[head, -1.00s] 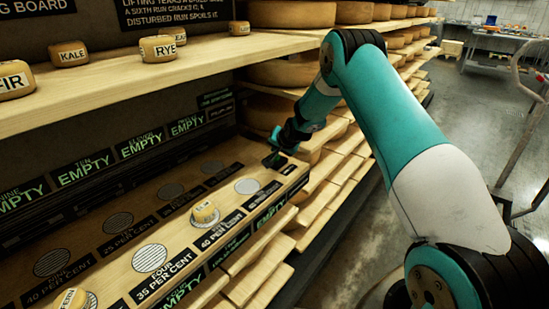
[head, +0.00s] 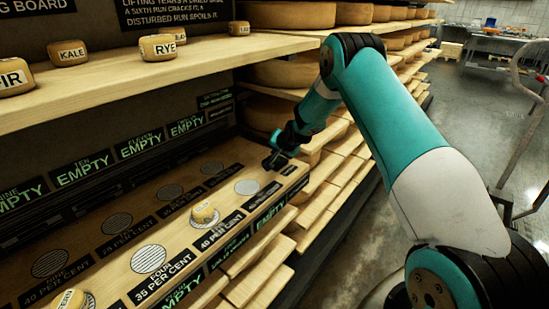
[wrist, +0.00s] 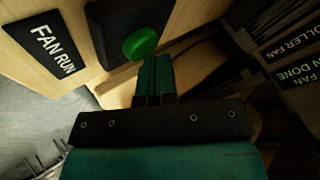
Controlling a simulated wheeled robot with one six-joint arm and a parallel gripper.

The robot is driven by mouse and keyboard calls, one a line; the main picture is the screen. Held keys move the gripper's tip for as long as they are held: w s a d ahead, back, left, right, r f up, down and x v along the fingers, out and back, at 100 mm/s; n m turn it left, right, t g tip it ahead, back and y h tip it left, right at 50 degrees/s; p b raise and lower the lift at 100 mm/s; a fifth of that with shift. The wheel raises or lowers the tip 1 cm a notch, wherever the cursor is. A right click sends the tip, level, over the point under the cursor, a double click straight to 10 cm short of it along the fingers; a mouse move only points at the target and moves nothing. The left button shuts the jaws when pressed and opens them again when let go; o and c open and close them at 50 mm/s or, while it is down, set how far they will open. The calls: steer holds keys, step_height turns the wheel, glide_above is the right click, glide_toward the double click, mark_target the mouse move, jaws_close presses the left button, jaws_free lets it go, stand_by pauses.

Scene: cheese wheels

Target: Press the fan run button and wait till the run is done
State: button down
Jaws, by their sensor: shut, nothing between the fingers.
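The fan run button (wrist: 141,43) is a round green cap on a black box, beside a black "FAN RUN" label (wrist: 52,50) in the wrist view. My gripper (wrist: 155,62) is shut and empty, its teal fingertips right by the button's edge in the picture. I cannot tell whether they touch it. In the head view my gripper (head: 272,163) is at the far right end of the lower shelf and hides the button. A sign (wrist: 297,72) at the right of the wrist view shows part of a green text ending in "N DONE".
The lower shelf (head: 115,264) has round grilles with percent labels and green "EMPTY" signs. A small cheese (head: 204,213) sits by the "40 PER CENT" label, another (head: 68,300) at lower left. The upper shelf (head: 190,67) holds named cheeses. Large wheels stand behind my arm.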

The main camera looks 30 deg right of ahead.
steer(key=shift+f, duration=0.15)
stand_by(0.4)
steer(key=shift+r+p, duration=0.45)
steer(key=shift+r, duration=0.45)
steer(key=shift+r, duration=0.1)
steer(key=shift+r+p, duration=1.45)
steer(key=shift+r, duration=1)
